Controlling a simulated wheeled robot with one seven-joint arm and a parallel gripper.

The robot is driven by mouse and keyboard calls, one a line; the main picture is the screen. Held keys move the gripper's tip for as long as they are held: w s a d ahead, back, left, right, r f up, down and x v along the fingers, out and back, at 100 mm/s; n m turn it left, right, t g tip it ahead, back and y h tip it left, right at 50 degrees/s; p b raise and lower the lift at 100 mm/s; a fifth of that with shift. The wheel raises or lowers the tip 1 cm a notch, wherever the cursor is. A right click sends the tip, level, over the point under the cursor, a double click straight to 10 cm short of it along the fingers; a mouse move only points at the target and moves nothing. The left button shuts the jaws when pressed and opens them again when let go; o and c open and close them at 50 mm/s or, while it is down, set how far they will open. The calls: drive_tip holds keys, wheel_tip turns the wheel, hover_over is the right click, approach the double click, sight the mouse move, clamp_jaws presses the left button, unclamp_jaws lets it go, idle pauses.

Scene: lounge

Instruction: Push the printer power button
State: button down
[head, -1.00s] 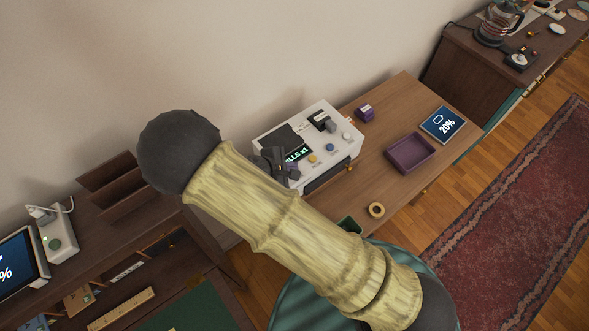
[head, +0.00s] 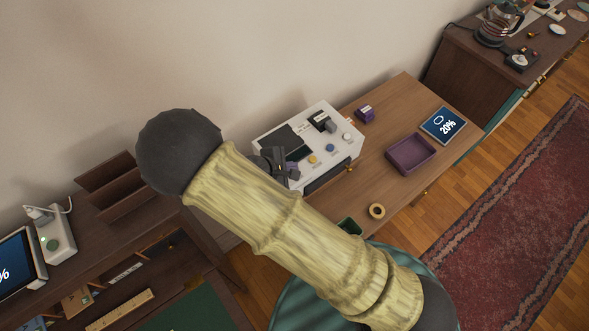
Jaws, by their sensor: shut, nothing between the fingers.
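The printer (head: 337,169) is a white box on the wooden table, with a dark screen (head: 301,152) that shows no text. A yellow button (head: 314,160), a blue button (head: 331,147) and a white button (head: 347,136) sit in a row on its top. Their labels are too small to read, so I cannot tell which one is power. My gripper (head: 284,168) is shut and empty over the printer's near-left corner, beside the screen. My arm hides part of that corner; I cannot tell whether the fingertips touch anything there.
A purple tray (head: 411,169), a tablet reading 20% (head: 443,125), a small purple box (head: 365,114) and a tape roll (head: 377,211) are on the table. A dark shelf (head: 120,192) stands at left, with a white device with a green button (head: 52,243).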

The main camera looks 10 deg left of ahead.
wheel_tip(320, 180, up, 6)
drive_tip(key=p, duration=0.3)
idle(0.6)
drive_tip(key=shift+w+d+r+m, duration=0.1)
drive_tip(key=shift+d+m, duration=0.2)
drive_tip(key=shift+d, duration=0.2)
drive_tip(key=s+d+r+m+g+y+b, duration=0.1)
drive_tip(key=s+d+r+m+g+y, duration=0.1)
drive_tip(key=d+r+m, duration=0.4)
drive_tip(key=s+d+r+m+g+y+b, duration=0.2)
drive_tip(key=d+r+m, duration=0.4)
drive_tip(key=d+m, duration=0.7)
drive_tip(key=s+d+g+y, duration=0.1)
drive_tip(key=s+d, duration=0.1)
drive_tip(key=d, duration=0.4)
drive_tip(key=shift+s+d+r, duration=0.2)
drive_tip(key=shift+d+r, duration=0.05)
drive_tip(key=shift+r, duration=0.1)
drive_tip(key=shift+w, duration=0.1)
